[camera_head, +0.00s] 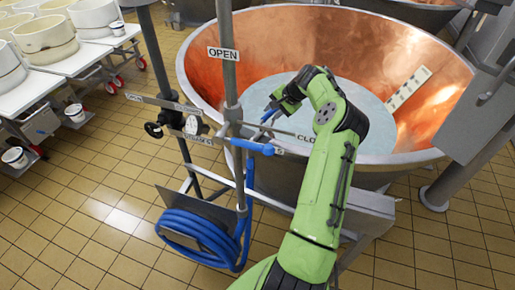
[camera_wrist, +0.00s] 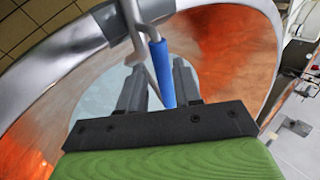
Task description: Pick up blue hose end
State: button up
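My gripper (camera_head: 272,106) is at the end of my green arm, over the near rim of the copper vat. In the wrist view, its two dark fingers (camera_wrist: 158,68) are apart. A blue rod-shaped piece (camera_wrist: 162,75) on a grey metal bar shows between them, with gaps on both sides. A small blue piece (camera_head: 267,116) also shows by the fingers in the head view. I cannot tell whether it is part of the hose. The blue hose end (camera_head: 253,146) lies sideways at the post, below and left of my gripper. The hose (camera_head: 203,236) hangs coiled below it.
The copper vat (camera_head: 290,45) holds pale liquid (camera_head: 350,97). An upright post (camera_head: 228,75) with an OPEN sign (camera_head: 223,54), bars and a valve (camera_head: 192,126) stands close left of my gripper. White tables (camera_head: 75,62) with tubs stand at left. The tiled floor (camera_head: 100,190) is clear at lower left.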

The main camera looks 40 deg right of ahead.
aim_at(267, 116)
jog(key=x, duration=0.5)
jog(key=shift+a+b, duration=0.25)
jog(key=shift+b, duration=0.1)
jog(key=shift+s+r, duration=0.1)
jog(key=shift+r, duration=0.05)
jog(key=shift+c, duration=0.6)
grip_shut()
notch_tip(267, 116, up, 10)
jog(key=shift+r+p, duration=0.1)
jog(key=shift+p, duration=1)
